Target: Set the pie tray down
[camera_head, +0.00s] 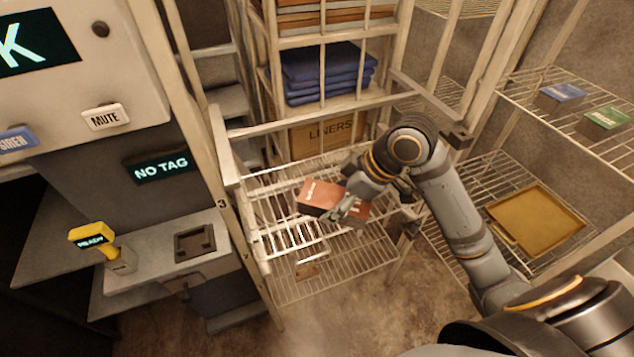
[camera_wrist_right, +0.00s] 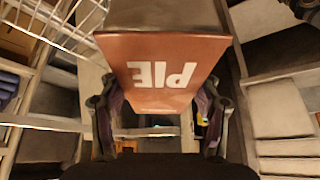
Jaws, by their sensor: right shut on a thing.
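The pie tray (camera_head: 316,194) looks like a reddish-brown box with pale lettering, above a white wire shelf in the head view. In the right wrist view the pie tray (camera_wrist_right: 165,75) shows the word PIE upside down. My right gripper (camera_head: 350,203) is shut on it, with one finger at each side in the right wrist view (camera_wrist_right: 158,112). The wire shelf (camera_head: 345,262) lies below; I cannot tell whether the tray touches it. My left gripper is not in view.
White uprights and rails (camera_head: 310,122) frame the rack. A LINERS box (camera_head: 325,132) and folded blue cloths (camera_head: 325,75) sit behind. At right, wire shelves hold a yellow tray (camera_head: 537,220), a blue box (camera_head: 562,93) and a green box (camera_head: 604,120). A NO TAG panel (camera_head: 160,166) is at left.

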